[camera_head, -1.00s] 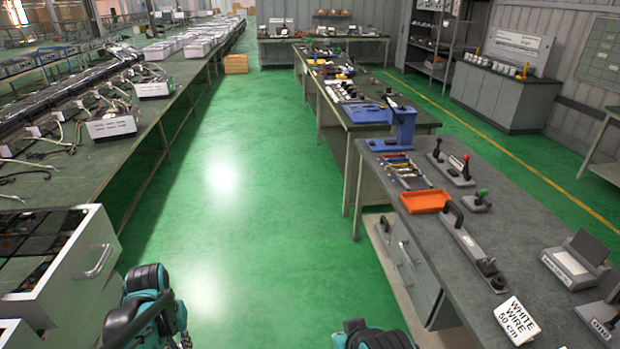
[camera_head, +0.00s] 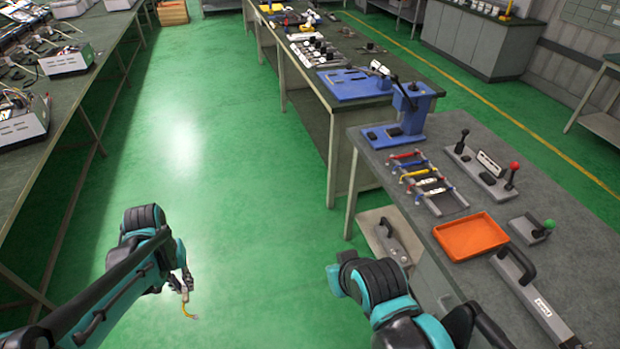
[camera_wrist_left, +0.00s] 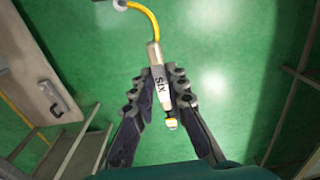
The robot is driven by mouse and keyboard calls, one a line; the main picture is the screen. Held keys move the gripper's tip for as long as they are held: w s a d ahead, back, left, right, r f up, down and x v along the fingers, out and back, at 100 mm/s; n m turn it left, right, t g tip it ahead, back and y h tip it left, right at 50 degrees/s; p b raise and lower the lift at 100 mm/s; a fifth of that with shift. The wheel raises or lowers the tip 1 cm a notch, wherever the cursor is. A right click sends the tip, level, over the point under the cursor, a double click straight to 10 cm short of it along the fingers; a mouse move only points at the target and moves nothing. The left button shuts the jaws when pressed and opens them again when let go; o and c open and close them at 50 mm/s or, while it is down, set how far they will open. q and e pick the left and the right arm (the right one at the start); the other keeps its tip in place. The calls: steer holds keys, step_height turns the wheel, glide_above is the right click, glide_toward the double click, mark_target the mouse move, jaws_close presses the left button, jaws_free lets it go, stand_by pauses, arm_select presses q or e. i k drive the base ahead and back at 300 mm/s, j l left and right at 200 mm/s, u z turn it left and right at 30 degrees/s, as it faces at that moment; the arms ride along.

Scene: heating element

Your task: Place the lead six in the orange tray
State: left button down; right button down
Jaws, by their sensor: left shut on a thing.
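My left gripper (camera_head: 184,282) is over the green floor in the head view, at lower left. It is shut on the lead six (camera_wrist_left: 158,95), which in the left wrist view is a grey plug marked "SIX" with a yellow wire running up to a pale end. In the head view the lead six shows as a small yellow piece (camera_head: 189,312) below the fingers. The orange tray (camera_head: 471,236) lies on the grey workbench at right, with its bare floor visible. My left gripper is well apart from it. Of my right arm only links show; its gripper is out of view.
The bench's front edge lies between my left gripper and the tray. The aisle is clear.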

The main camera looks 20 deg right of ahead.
mark_target(470, 238)
steer(key=i, duration=1.5)
steer(key=i+u, duration=0.3)
steer(key=i+l+u, duration=0.15)
steer(key=u, duration=0.2)
steer(key=i+u, duration=0.1)
steer(key=u, duration=0.3)
steer(key=l+u, duration=0.15)
steer(key=u, duration=0.25)
steer(key=i+l+u, duration=0.1)
steer(key=u, duration=0.3)
steer(key=l+u, duration=0.15)
steer(key=u, duration=0.25)
steer(key=i+l+u, duration=0.1)
steer(key=u, duration=0.3)
steer(key=l+u, duration=0.1)
steer(key=u, duration=0.8)
steer(key=k+l+u, duration=0.1)
steer(key=u, duration=0.35)
steer(key=k+u, duration=0.1)
steer(key=u, duration=0.85)
steer(key=j+u, duration=0.15)
steer(key=u, duration=0.3)
steer(key=j+u, duration=0.2)
steer(key=u, duration=0.25)
steer(key=j+u, duration=0.15)
steer(key=u, duration=0.3)
steer(key=j+u, duration=0.2)
steer(key=u, duration=0.25)
steer(key=i, duration=0.2)
